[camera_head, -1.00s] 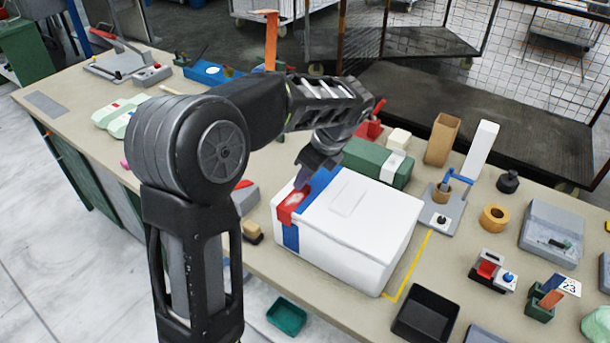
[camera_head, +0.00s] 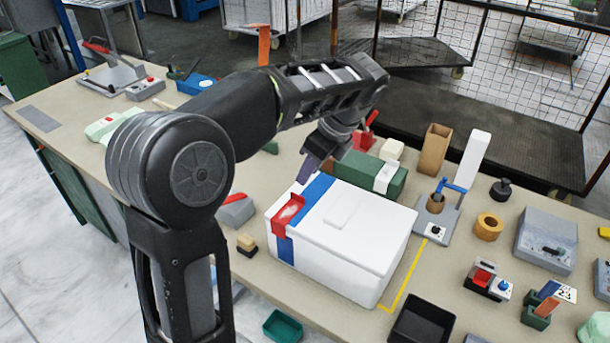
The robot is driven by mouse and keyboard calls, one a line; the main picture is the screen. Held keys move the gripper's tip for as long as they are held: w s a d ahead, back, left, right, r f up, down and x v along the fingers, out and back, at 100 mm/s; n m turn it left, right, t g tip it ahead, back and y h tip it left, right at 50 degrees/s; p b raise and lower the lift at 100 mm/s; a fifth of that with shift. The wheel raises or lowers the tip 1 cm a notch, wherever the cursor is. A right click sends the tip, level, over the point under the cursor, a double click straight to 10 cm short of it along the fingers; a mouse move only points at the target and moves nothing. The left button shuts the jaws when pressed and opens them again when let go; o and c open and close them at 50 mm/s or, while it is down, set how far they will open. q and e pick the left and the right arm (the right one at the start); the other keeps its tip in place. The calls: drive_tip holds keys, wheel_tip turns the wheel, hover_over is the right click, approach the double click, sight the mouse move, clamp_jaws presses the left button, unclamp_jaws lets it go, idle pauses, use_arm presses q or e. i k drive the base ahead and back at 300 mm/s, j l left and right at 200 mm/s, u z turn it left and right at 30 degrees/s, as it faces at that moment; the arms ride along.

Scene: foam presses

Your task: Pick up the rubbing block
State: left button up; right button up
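A small block with a tan top and a dark underside (camera_head: 247,244), which looks like the rubbing block, sits on the bench near its front edge, left of the white lidded box (camera_head: 345,260). My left gripper (camera_head: 309,171) points down just above or behind the back left part of the box, near its blue strap (camera_head: 317,189). It is to the right of the block and apart from it. Its fingers show nearly edge-on, so I cannot tell whether they are open or shut. I see nothing held. My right gripper is not in view.
A red latch (camera_head: 289,212) is on the box. A grey wedge-shaped thing (camera_head: 236,211) lies behind the block. A green case (camera_head: 369,172) stands behind the box. A black tray (camera_head: 422,322) and a green tray (camera_head: 282,328) are in front.

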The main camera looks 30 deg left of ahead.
sight(247, 247)
drive_tip(key=k, duration=1)
